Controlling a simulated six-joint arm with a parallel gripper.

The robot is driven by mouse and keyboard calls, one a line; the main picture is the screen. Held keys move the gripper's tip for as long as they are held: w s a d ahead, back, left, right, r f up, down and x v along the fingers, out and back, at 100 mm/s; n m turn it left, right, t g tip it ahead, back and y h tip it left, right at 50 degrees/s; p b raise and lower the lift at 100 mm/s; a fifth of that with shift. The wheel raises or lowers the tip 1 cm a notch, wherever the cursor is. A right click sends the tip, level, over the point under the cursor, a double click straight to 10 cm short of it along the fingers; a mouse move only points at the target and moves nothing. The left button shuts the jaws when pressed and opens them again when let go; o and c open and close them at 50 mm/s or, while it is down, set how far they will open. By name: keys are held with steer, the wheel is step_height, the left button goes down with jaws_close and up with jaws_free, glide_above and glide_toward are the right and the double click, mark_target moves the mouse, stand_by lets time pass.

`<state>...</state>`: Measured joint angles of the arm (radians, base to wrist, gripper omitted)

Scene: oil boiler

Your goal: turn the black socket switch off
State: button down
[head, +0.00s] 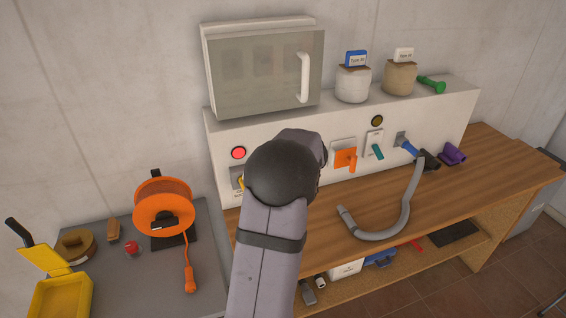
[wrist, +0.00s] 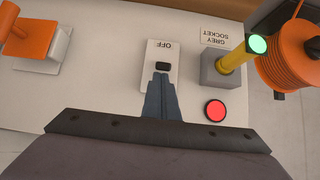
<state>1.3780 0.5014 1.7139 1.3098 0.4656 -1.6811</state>
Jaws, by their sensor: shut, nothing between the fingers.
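The black socket switch (wrist: 163,67) is a small black block on a white plate (wrist: 151,58) in the wrist view. The plate carries the word OFF, which reads upside down there. My gripper (wrist: 161,78) is shut and empty. Its fingertips point at the switch and end right at its near edge; I cannot tell whether they touch it. In the head view my arm hides the switch and the fingers.
A red lamp (wrist: 215,111) and a grey socket (wrist: 220,68) holding a yellow plug (wrist: 236,57) sit right of the fingers. An orange lever (wrist: 15,28) is at left. The orange cable reel (head: 163,207) stands on the grey table. A grey hose (head: 385,235) lies on the wooden bench.

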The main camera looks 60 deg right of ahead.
steer(key=shift+f+b, duration=0.15)
steer(key=shift+b, duration=0.35)
steer(key=shift+s+f+b, duration=0.1)
steer(key=shift+f+b, duration=0.05)
steer(key=shift+b, duration=0.35)
steer(key=shift+a+b, duration=0.1)
steer(key=shift+b, duration=0.8)
